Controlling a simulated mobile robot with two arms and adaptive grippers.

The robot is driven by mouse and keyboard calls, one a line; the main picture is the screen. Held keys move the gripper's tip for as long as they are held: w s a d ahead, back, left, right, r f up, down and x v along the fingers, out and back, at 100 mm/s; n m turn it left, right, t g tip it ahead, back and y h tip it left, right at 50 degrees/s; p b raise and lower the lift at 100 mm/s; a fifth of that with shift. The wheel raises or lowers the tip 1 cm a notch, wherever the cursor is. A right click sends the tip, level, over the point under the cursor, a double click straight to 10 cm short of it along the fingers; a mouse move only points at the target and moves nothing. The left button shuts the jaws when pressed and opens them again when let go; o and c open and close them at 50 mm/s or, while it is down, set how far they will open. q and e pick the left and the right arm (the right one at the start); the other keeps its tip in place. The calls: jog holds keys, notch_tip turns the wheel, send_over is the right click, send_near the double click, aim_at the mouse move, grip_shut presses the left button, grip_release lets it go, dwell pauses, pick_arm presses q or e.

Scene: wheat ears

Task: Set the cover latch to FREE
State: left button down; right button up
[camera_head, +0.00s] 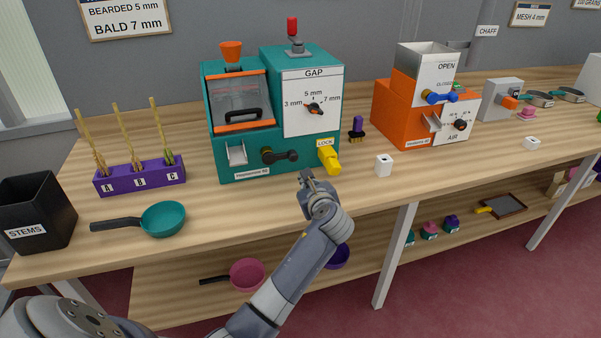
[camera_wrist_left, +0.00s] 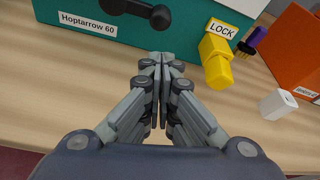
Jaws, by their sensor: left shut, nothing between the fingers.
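The teal threshing machine (camera_head: 222,163) stands on the bench with its clear front cover (camera_head: 241,101) down. The yellow latch (camera_head: 330,160) sits at its lower right front, just under a white LOCK label (camera_head: 325,143). In the left wrist view the latch (camera_wrist_left: 215,62) points down and to the right of the fingers, below its LOCK label (camera_wrist_left: 221,29). My left gripper (camera_head: 307,175) is shut and empty in front of the machine, a little left of and nearer than the latch, apart from it. Its closed fingertips show in the left wrist view (camera_wrist_left: 162,58). My right gripper is out of view.
A black crank (camera_head: 281,156) is left of the latch. A purple-and-black object (camera_head: 357,128) and a white cube (camera_head: 383,165) stand to the right. An orange machine (camera_head: 395,112) is farther right. The teal pan (camera_head: 163,219) and purple ear rack (camera_head: 140,177) are left. Bench front is clear near the gripper.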

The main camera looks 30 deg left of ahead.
aim_at(281, 158)
pick_arm(q)
jog(key=x, duration=0.7)
jog(key=shift+w+a, duration=0.2)
jog(key=shift+a, duration=0.1)
jog(key=shift+w+a+f, duration=0.2)
jog(key=shift+w+a, duration=0.05)
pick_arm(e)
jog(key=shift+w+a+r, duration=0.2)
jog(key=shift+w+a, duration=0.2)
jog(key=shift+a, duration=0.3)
pick_arm(q)
jog(key=shift+r, duration=0.1)
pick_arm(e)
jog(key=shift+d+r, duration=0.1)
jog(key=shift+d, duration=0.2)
pick_arm(q)
jog(key=shift+d+r+n+p, duration=0.1)
jog(key=shift+r+n+p, duration=0.1)
jog(key=shift+n+p, duration=0.15)
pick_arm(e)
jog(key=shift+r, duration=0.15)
